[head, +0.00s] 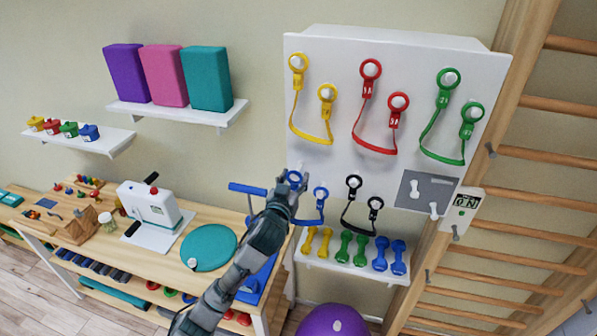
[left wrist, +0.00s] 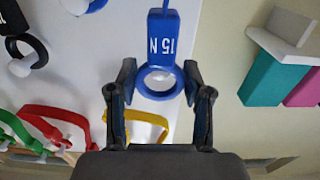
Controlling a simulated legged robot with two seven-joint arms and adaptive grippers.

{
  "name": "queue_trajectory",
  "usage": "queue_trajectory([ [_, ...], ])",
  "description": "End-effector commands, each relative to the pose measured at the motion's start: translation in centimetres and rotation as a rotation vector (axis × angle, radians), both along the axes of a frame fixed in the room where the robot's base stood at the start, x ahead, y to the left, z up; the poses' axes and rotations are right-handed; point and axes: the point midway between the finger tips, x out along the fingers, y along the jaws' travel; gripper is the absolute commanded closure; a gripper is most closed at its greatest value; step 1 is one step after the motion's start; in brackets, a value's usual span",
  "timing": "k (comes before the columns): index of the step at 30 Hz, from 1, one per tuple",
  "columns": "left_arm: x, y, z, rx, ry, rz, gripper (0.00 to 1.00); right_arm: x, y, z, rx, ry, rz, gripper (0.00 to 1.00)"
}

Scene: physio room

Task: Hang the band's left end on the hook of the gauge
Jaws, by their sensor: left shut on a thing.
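The blue band (head: 309,221) is at the lower left of the white wall board. Its left end is a blue ring handle marked 15 N, seen in the left wrist view (left wrist: 165,35). My left gripper (head: 290,178) is shut on this ring, with one finger on each side, as the left wrist view also shows (left wrist: 163,92). The band's right end ring (head: 321,192) hangs on a peg. I cannot tell whether the left ring still touches a peg. The white gauge (head: 466,208) is on the wooden post at the right, reading 0 N, with a small hook (head: 455,233) below it.
Yellow (head: 311,132), red (head: 375,147), green (head: 441,157) and black (head: 350,223) bands hang on the white board (head: 335,60). A dumbbell shelf (head: 345,268) is below. Wall bars (head: 540,208) stand at the right. A wooden table (head: 185,262) is at the lower left.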

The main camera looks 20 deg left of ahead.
Motion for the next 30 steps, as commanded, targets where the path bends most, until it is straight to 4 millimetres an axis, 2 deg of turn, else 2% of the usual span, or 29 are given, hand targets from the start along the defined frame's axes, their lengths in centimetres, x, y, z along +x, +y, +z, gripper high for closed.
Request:
queue_trajectory([
  [15, -0.6, 0.0, 0.0, 0.000, 0.000, 0.000, 1.00, 0.0, 0.0, 0.1, 0.000, 0.000, 0.000, 1.00],
  [24, -2.9, 0.0, 0.1, 0.000, -0.001, 0.001, 1.00, 0.0, 0.0, 0.6, 0.000, 0.000, -0.001, 1.00],
  [30, -3.5, 0.1, 0.0, 0.001, 0.000, 0.001, 1.00, 0.0, 0.1, 0.7, 0.001, 0.000, -0.001, 1.00],
])
